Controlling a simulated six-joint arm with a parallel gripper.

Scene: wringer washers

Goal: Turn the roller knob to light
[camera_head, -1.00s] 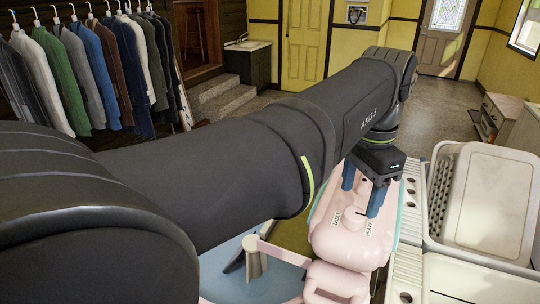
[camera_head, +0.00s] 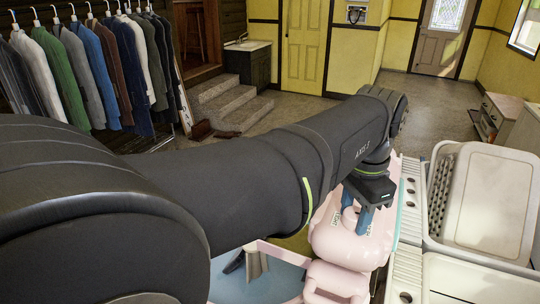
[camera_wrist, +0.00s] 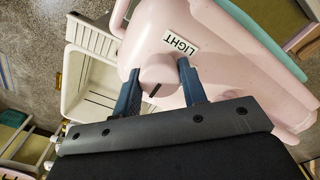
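The white LIGHT label (camera_wrist: 181,44) is up and right of the knob there. My gripper (camera_head: 356,208) is low over the wringer head, pointing down. In the wrist view its blue fingers (camera_wrist: 160,72) are apart, one on each side of the knob. I cannot tell whether they touch it. The other label is hidden in the wrist view.
A blue-lined tub (camera_head: 265,285) lies below the wringer head. Clothes hang on a rack (camera_head: 100,70) at the left. The floor behind is open.

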